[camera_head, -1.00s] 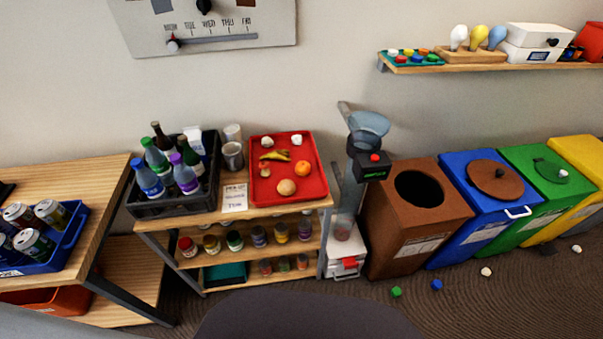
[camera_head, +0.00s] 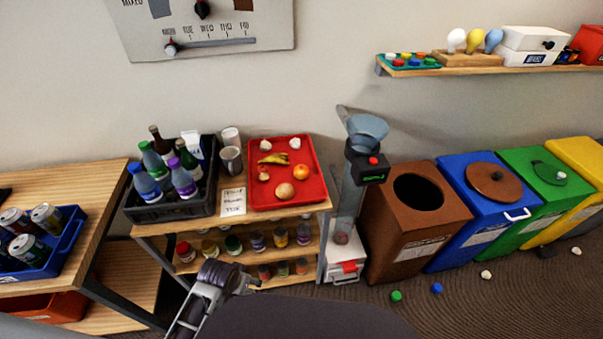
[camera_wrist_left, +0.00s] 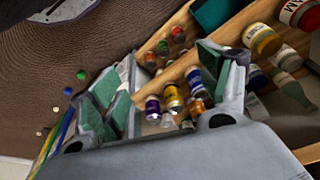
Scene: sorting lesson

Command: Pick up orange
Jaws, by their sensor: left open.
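The orange (camera_head: 301,172) lies in the right part of a red tray (camera_head: 318,187) on the top of a wooden shelf unit. An onion-like round item (camera_head: 284,190) and a banana (camera_head: 274,158) lie near it in the tray. My left gripper (camera_head: 246,283) is low in front of the shelf unit, well below and in front of the tray, apart from the orange. It is open and empty. In the left wrist view its fingers (camera_wrist_left: 163,88) are spread, with lower-shelf jars behind them. The orange does not show there. My right gripper is not in view.
A black crate of bottles (camera_head: 176,207) and metal cups (camera_head: 231,160) stand left of the tray. A hopper device (camera_head: 366,165) stands to its right, then several bins, the brown one (camera_head: 405,230) nearest. Jars fill the lower shelves.

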